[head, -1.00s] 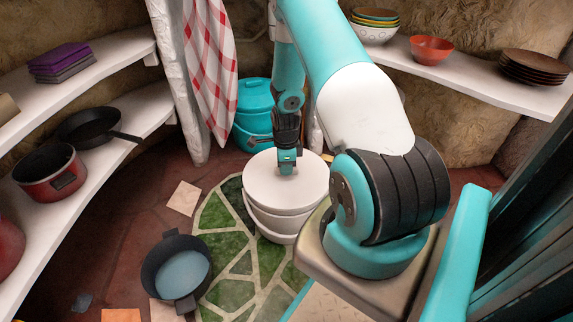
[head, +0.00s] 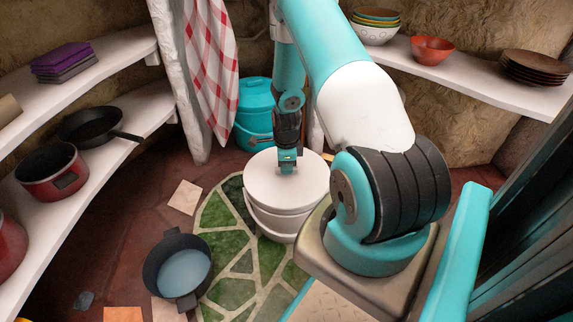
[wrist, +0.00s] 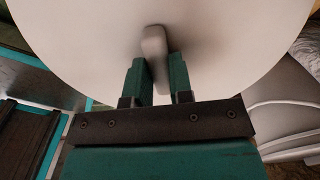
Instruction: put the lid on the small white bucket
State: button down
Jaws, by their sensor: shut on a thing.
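The white round lid (head: 268,184) sits over the top of the small white bucket (head: 272,219) in the head view. It looks close to level on the rim, but I cannot tell whether it is fully seated. My gripper (head: 287,169) points down at the lid's middle. In the wrist view my gripper (wrist: 161,75) is shut on the knob of the lid (wrist: 220,45), with a finger on each side of it. The far rim of the bucket is hidden under the lid.
A dark pot (head: 178,267) stands on the floor at the left. A teal bucket (head: 254,115) stands behind the white one. Shelves with pans (head: 92,127) and bowls (head: 431,50) line both sides.

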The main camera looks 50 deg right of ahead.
jog(key=shift+f, duration=0.5)
dwell(0.9)
jog(key=shift+c, duration=2.3)
grip_release()
notch_tip(320, 180, up, 7)
jog(key=p, duration=0.7)
